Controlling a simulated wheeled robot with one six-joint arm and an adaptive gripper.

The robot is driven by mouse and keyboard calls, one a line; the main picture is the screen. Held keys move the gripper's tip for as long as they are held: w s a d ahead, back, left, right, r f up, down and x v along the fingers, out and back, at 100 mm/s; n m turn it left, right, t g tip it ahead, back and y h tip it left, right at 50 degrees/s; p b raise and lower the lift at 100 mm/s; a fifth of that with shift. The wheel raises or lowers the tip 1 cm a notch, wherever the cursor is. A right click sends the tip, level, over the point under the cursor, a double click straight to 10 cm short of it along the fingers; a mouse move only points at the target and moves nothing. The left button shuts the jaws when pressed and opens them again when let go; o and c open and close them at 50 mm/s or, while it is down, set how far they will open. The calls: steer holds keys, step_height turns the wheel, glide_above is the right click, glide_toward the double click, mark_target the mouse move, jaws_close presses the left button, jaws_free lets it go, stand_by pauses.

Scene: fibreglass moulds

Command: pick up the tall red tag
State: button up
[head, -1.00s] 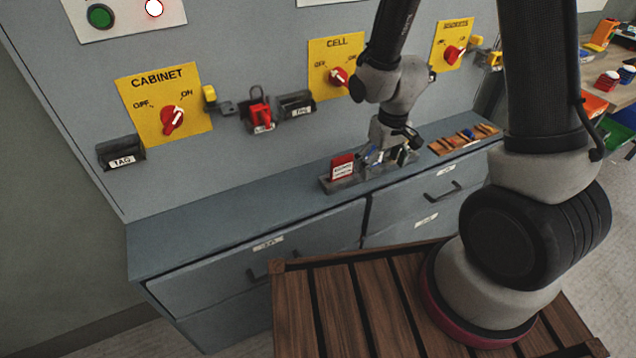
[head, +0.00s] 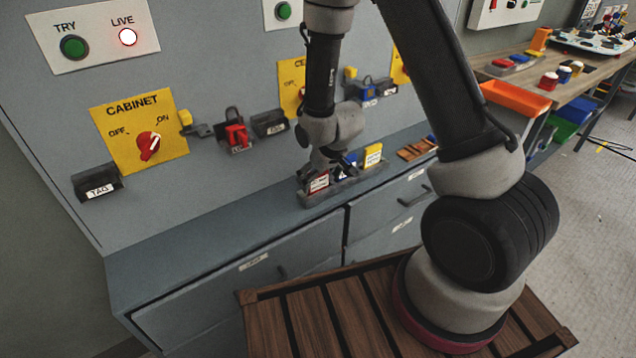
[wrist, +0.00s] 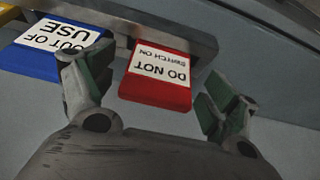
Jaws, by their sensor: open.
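The red tag (wrist: 157,75) reads "DO NOT SWITCH ON" upside down in the wrist view. It stands in a grey rack and also shows in the head view (head: 318,183), partly under my gripper. My gripper (wrist: 153,92) is open, with one finger on each side of the red tag. The left finger lies between the red tag and a blue tag (wrist: 56,46) marked "OUT OF USE". The right finger stands apart from the red tag. I cannot tell whether the left finger touches either tag.
A yellow tag (head: 373,155) stands at the rack's right end. The grey rack (head: 330,193) sits on the cabinet ledge (head: 180,255), clear to its left. Behind is the panel with the CABINET switch (head: 148,145) and a red padlock (head: 237,136).

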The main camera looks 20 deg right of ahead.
steer(key=shift+w+f, duration=0.25)
steer(key=shift+f, duration=0.4)
steer(key=c, duration=1)
